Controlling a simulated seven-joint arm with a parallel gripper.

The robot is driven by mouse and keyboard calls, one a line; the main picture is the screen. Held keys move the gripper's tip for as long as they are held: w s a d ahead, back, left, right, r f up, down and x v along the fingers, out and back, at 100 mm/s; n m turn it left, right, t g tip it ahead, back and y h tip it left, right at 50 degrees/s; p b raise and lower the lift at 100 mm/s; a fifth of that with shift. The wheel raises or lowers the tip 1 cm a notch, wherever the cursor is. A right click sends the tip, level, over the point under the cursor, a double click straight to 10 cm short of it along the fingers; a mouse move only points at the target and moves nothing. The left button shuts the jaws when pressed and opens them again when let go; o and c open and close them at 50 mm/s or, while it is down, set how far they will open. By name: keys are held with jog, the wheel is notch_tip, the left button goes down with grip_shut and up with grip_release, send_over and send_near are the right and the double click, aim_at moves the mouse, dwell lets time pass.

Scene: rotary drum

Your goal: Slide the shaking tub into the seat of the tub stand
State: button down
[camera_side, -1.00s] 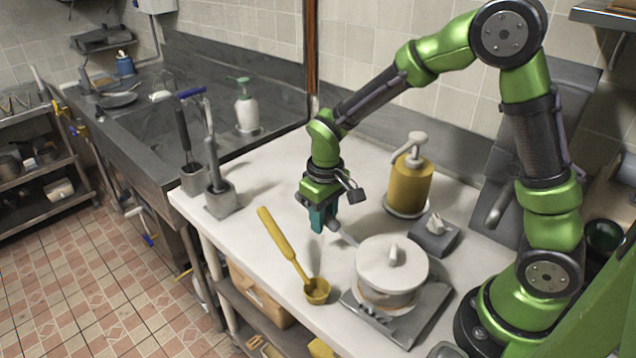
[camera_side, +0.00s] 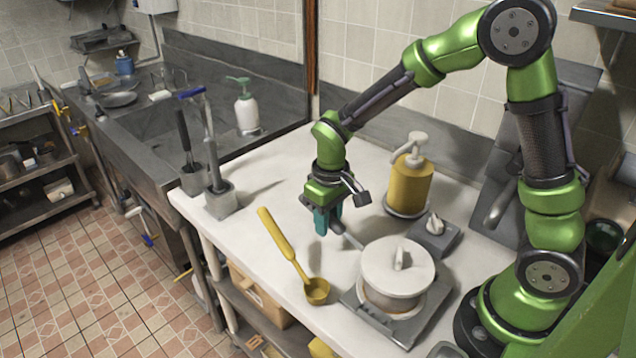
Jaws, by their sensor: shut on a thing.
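The shaking tub (camera_side: 394,298) is a round pale tub with a wide white lid and a knob on top. The tub stand (camera_side: 405,330) is a flat grey base directly below the tub. The tub hides most of the stand and its seat. I cannot tell whether the tub rests in the seat or sits slightly above it.
A yellow ladle (camera_side: 317,291) lies on the white counter (camera_side: 270,285) left of the tub. A yellow pump bottle (camera_side: 410,185) stands behind my gripper. A small grey block with a knob (camera_side: 436,235) is behind the tub. Holders with upright tools (camera_side: 219,200) stand at the left edge.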

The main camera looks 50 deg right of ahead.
jog(key=shift+s, duration=0.35)
jog(key=c, duration=0.8)
grip_release()
jog(key=shift+o, duration=0.2)
notch_tip(320, 180, up, 17)
jog(key=shift+s, duration=0.25)
jog(key=s+d+r+m+t+y, duration=0.1)
jog(key=s+m+t, duration=0.3)
jog(key=s, duration=0.8)
jog(key=t+y, duration=0.1)
jog(key=t, duration=0.1)
jog(key=shift+s+d+t, duration=0.2)
jog(key=shift+d+t, duration=0.15)
jog(key=shift+t, duration=0.05)
